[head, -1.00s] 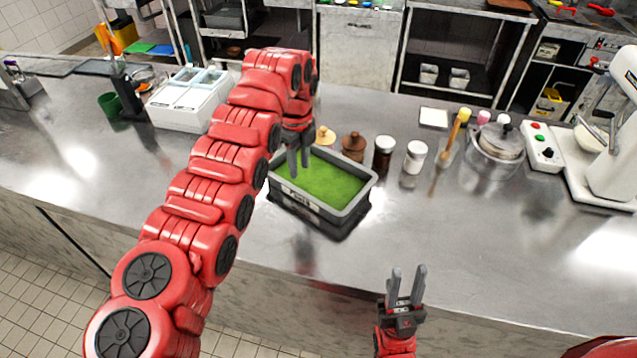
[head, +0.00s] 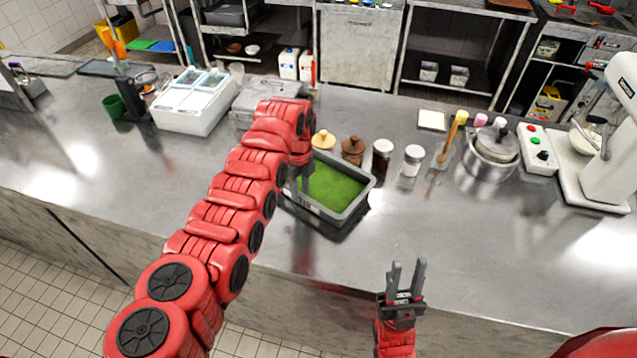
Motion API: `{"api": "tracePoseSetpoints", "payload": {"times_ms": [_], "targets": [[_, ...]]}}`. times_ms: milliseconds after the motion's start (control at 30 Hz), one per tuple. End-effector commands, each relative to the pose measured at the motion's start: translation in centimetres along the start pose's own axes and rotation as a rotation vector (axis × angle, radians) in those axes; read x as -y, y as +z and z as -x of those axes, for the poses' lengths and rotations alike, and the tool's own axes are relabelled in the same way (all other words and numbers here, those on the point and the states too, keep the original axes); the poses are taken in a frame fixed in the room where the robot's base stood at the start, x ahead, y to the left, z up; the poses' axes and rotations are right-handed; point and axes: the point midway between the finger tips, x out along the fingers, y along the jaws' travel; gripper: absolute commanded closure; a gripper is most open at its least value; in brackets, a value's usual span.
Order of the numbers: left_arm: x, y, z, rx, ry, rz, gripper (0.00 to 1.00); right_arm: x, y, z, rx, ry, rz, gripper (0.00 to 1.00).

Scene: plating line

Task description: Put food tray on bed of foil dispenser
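The food tray (head: 350,214) is a dark grey rectangular tub filled with green food, standing on the steel counter in the middle of the head view. My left gripper (head: 300,190) points down at the tray's left end, its fingertips at the rim there. Whether the fingers are closed on the rim I cannot tell; my arm hides part of that end. My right gripper (head: 407,265) is open and empty in front of the counter's edge, apart from the tray. A grey metal box (head: 262,90) behind my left arm is partly hidden; I cannot tell whether it is the foil dispenser.
A white container with light blue lids (head: 192,100) stands at the back left. Jars (head: 383,155) stand just behind the tray. A steel pot (head: 492,155) and a white mixer (head: 612,150) are at the right.

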Motion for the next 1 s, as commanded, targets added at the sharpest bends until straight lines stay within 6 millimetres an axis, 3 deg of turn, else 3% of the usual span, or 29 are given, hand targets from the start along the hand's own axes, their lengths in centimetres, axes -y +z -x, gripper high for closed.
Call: {"api": "tracePoseSetpoints", "payload": {"times_ms": [33,233,1000], "targets": [[0.0,0.0,-0.02,0.0,0.0,0.0,0.65,0.0,0.0,0.03,0.0,0.0,0.0,0.65],[0.01,0.0,0.0,0.0,0.0,0.0,1.0,0.0,0.0,0.03,0.0,0.0,0.0,0.65],[0.03,-0.02,0.06,0.0,-0.001,0.0,1.0,0.0,0.0,0.02,0.0,0.0,0.0,0.65]]}}
